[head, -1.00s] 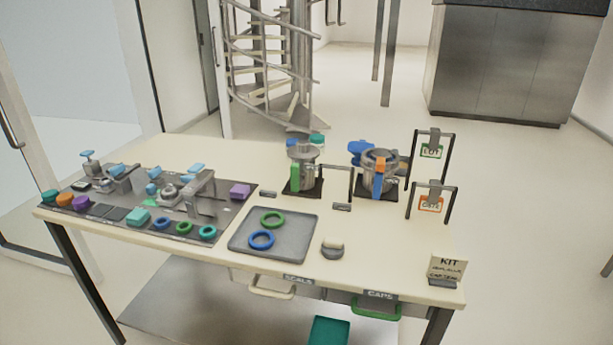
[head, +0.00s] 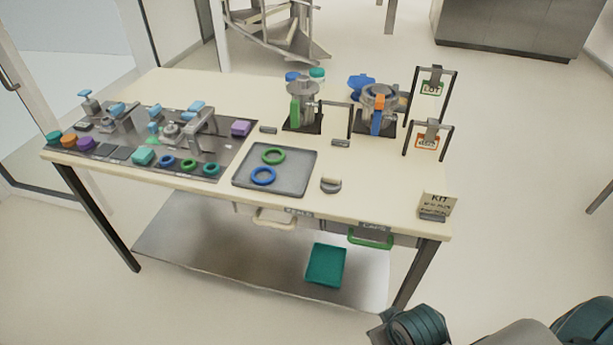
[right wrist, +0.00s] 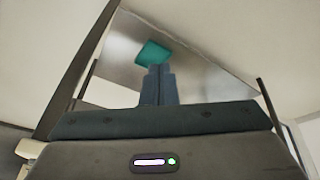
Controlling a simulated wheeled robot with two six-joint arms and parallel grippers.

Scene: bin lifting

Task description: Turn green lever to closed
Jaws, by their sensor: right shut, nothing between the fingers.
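A green lever (head: 295,113) stands upright against the left side of a metal vessel (head: 308,92) at the back middle of the table in the head view. The vessel stands on a dark square base. My right gripper (right wrist: 159,70) shows in the right wrist view with its fingers together and nothing between them. Part of my right arm shows at the lower right of the head view, in front of the table and well apart from the lever. My left gripper is not in view.
A second vessel with an orange lever (head: 379,115) stands to the right. A grey tray (head: 300,185) holds green and blue rings. A teal bin (head: 326,265) sits on the lower shelf (head: 210,250). A green drawer handle (head: 370,240) projects in front.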

